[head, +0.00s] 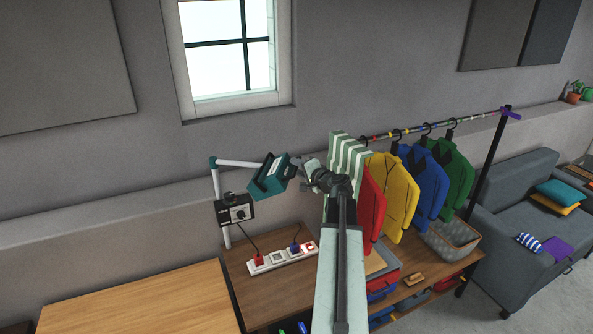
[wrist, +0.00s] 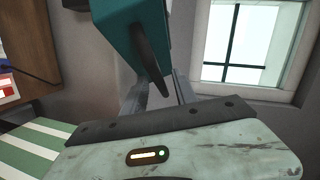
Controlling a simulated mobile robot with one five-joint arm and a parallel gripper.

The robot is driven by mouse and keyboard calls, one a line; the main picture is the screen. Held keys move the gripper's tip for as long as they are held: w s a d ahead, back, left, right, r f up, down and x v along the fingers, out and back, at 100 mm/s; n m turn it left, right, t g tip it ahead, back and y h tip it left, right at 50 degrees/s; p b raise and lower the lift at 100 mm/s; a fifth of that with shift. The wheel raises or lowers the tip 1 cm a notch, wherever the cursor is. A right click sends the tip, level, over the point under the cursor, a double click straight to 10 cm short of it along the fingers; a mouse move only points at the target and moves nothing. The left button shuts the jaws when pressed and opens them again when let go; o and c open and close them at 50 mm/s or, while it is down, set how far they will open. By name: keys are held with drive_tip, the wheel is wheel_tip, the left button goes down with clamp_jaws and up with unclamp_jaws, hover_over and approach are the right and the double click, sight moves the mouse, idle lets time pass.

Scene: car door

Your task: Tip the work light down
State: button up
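The work light is a teal box-shaped lamp (head: 270,177) on a white post-and-arm stand (head: 216,190) at the left middle of the head view. Its teal housing (wrist: 112,25) fills the upper middle of the wrist view, with a dark handle (wrist: 150,62) slanting down from it. My gripper (head: 300,172) is at the right side of the lamp. In the wrist view its two grey fingers (wrist: 158,92) stand apart, with the handle's lower end in front of or between them. I cannot tell whether they touch it.
A black control box (head: 235,211) sits on the post. A power strip (head: 283,257) with plugs lies on the wooden bench (head: 240,285) below. A rail of coloured jackets (head: 398,190) hangs close on the right. A window (head: 230,50) is in the wall behind.

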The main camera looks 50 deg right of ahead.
drive_tip(key=shift+w+d+f, duration=0.15)
drive_tip(key=shift+w, duration=0.4)
drive_tip(key=shift+s, duration=0.1)
clamp_jaws()
idle(0.9)
